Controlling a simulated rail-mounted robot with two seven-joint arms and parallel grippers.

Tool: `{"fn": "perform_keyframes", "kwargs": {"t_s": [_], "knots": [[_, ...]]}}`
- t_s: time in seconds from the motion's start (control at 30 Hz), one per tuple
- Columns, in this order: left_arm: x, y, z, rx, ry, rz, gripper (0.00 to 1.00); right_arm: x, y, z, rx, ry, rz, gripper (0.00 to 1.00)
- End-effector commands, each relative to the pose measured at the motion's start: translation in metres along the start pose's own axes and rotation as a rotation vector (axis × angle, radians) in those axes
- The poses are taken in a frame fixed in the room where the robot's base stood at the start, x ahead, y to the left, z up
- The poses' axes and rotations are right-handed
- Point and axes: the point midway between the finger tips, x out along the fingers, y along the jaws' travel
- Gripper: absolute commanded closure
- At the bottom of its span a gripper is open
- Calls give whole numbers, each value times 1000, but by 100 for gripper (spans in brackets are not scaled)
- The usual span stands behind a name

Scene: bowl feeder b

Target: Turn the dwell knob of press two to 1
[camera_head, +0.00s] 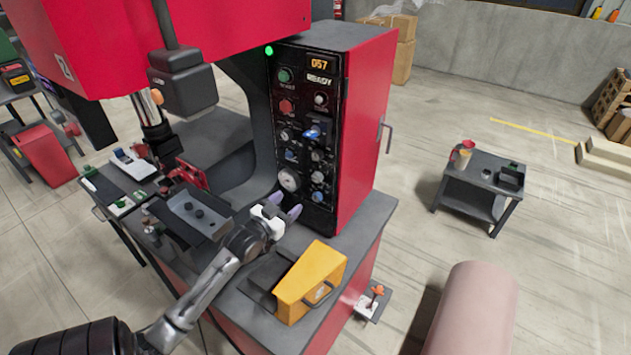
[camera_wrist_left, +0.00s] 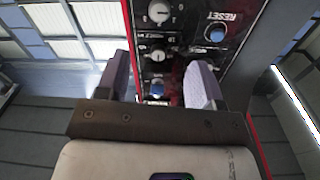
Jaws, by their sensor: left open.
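Several small knobs and buttons sit on the panel; the dwell label is not readable. My left gripper (camera_head: 284,206) is open and empty in front of the panel's lower part. In the left wrist view the open gripper (camera_wrist_left: 160,80) faces the panel, with a blue-capped control (camera_wrist_left: 157,89) between its fingers. Two grey-white knobs (camera_wrist_left: 158,12) (camera_wrist_left: 157,55) and a blue RESET button (camera_wrist_left: 215,34) show beyond.
A yellow box (camera_head: 310,282) stands on the press table just right of my left arm. A tray with dark parts (camera_head: 196,217) lies left of the gripper. A door handle (camera_head: 386,135) juts from the cabinet's right side. A small grey table (camera_head: 480,178) stands on open floor.

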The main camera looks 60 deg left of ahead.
Motion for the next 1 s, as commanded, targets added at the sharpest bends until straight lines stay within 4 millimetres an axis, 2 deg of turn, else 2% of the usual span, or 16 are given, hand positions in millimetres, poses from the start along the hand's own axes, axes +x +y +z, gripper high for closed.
{"fn": "perform_keyframes", "kwargs": {"t_s": [0.4, 0.6, 0.8, 1.0], "knots": [[75, 0, -1, 0, 0, 0, 39, -1, 0, 0, 2, 0, -1, 57], [104, 0, 0, 0, -1, 0, 39, -1, 0, 0, -1, -1, 1, 57], [122, 0, 0, 1, -3, 1, 39, 0, 2, 0, -6, -2, 5, 57], [128, 1, 0, 1, -2, 1, 39, 0, 2, 0, -7, -2, 6, 57]]}}
